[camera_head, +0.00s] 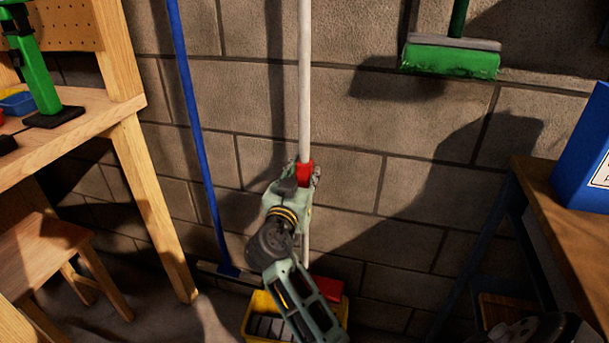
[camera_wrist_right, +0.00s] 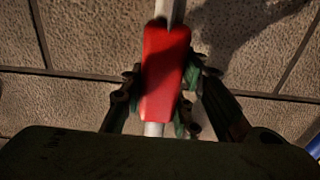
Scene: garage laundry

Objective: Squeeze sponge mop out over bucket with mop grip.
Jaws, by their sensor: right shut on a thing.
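The sponge mop has a white pole (camera_head: 304,80) standing about upright before the wall and a red mop grip (camera_head: 304,173) partway down it. My right gripper (camera_head: 304,180) is shut on the red grip. In the right wrist view the fingers lie on both sides of the red grip (camera_wrist_right: 165,72). A red mop head part (camera_head: 330,289) shows low down, at the yellow bucket (camera_head: 248,316). My right arm hides much of the bucket and lower pole, so I cannot tell how the sponge sits. My left gripper is not in view.
A blue-handled tool (camera_head: 196,130) leans on the wall to the left. A wooden workbench (camera_head: 90,125) and stool (camera_head: 40,252) stand at the left. A table with a blue box (camera_head: 585,155) is at the right. A green brush (camera_head: 452,60) hangs above.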

